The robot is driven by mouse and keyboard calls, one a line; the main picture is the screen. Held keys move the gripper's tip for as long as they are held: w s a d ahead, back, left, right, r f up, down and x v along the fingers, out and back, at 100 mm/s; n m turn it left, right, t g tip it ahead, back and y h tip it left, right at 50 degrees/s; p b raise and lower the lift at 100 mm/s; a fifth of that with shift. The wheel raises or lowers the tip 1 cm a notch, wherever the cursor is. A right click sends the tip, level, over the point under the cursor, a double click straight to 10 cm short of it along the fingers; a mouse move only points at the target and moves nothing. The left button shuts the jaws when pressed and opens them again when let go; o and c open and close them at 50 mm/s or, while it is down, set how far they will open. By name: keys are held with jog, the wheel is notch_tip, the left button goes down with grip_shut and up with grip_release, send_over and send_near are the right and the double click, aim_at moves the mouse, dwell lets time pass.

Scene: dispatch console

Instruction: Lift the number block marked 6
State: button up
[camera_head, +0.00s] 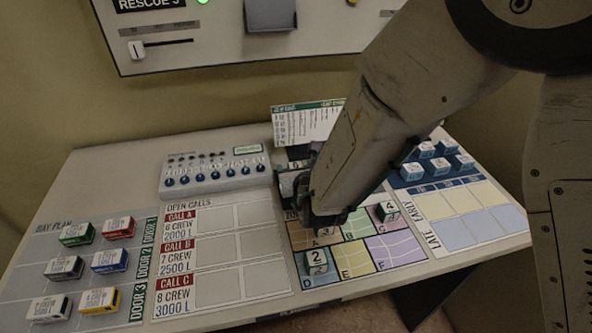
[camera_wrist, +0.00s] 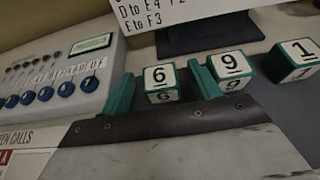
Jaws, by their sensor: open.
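The number block marked 6 (camera_wrist: 160,80) is a white-topped cube with green edges. In the wrist view it stands upright between the two green fingers of my gripper (camera_wrist: 161,74). The fingers are open, with one on each side of it; I cannot tell whether either touches it. In the head view my gripper (camera_head: 298,180) is low over the console's middle, and my arm hides most of the area around the block. A block marked 9 (camera_wrist: 232,66) stands just right of the right finger, and a block marked 1 (camera_wrist: 297,60) stands further right.
A switch panel (camera_head: 215,170) with blue knobs lies left of my gripper. A block marked 2 (camera_head: 315,262) and one marked 4 (camera_head: 388,211) sit on the coloured grid. Vehicle blocks (camera_head: 110,260) stand at the left. The open calls board (camera_head: 225,290) has empty cells.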

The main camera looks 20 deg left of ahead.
jog(key=shift+w+a+f, duration=0.1)
jog(key=shift+w, duration=0.1)
jog(key=c, duration=1.1)
jog(key=shift+o, duration=0.2)
jog(key=shift+r, duration=0.2)
